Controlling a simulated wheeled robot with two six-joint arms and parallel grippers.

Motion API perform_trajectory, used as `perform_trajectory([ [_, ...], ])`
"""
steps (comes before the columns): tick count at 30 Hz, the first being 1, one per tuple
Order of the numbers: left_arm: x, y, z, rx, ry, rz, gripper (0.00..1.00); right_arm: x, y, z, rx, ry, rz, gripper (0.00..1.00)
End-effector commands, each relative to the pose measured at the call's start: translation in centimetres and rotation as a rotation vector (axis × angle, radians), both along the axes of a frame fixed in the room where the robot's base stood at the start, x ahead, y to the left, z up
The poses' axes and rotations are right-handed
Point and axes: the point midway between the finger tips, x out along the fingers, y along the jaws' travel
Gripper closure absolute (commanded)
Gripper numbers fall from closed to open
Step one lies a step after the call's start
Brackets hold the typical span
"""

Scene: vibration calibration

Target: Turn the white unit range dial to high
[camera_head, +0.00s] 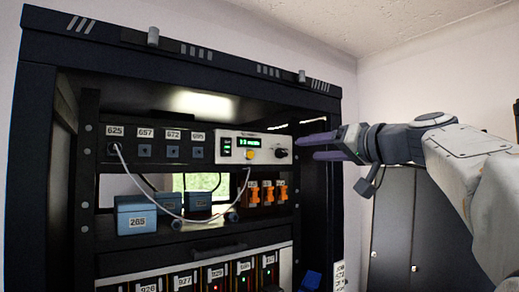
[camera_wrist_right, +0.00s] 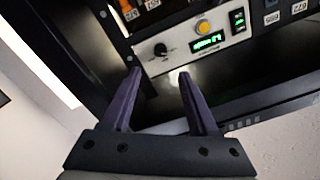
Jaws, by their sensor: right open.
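The white unit (camera_head: 228,157) sits in the rack, with a green display, a yellow button and a black range dial (camera_head: 282,152) at its right end. In the right wrist view the white unit (camera_wrist_right: 182,57) appears turned over, and its dial (camera_wrist_right: 161,50) has a pale pointer mark; its setting is too small to read. My right gripper (camera_head: 306,147) is open and empty, its purple fingers pointing left at the dial. In the wrist view the right gripper (camera_wrist_right: 160,74) has its two fingertips on either side below the dial, apparently short of it. My left gripper is not in view.
The black rack (camera_head: 318,200) has an upright post just right of the white unit. Numbered black modules (camera_head: 158,147) stand left of it, with a white cable hanging down. Blue boxes (camera_head: 136,215) and orange switches (camera_head: 267,193) are on the shelf below. A grey cabinet (camera_head: 393,225) stands at right.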

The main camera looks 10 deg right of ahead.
Motion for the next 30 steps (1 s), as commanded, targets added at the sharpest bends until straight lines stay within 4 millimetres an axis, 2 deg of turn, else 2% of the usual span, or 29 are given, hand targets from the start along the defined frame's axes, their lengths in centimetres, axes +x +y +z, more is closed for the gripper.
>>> perform_trajectory([
  [3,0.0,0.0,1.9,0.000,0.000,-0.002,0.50,2.3,1.0,0.5,0.003,0.006,0.006,0.40],
  [12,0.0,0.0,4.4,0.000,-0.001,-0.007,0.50,6.9,2.6,0.2,0.002,0.006,0.004,0.40],
  [18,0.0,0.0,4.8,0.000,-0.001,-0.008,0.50,8.0,3.0,0.0,0.001,0.004,0.001,0.40],
  [25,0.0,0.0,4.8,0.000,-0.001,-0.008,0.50,8.1,3.0,-0.1,0.001,0.004,0.000,0.40],
  [26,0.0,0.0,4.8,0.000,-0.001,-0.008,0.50,8.1,3.0,-0.1,0.000,0.004,0.000,0.44],
  [30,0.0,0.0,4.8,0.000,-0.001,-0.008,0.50,8.0,3.0,-0.1,0.000,0.004,0.000,0.97],
])
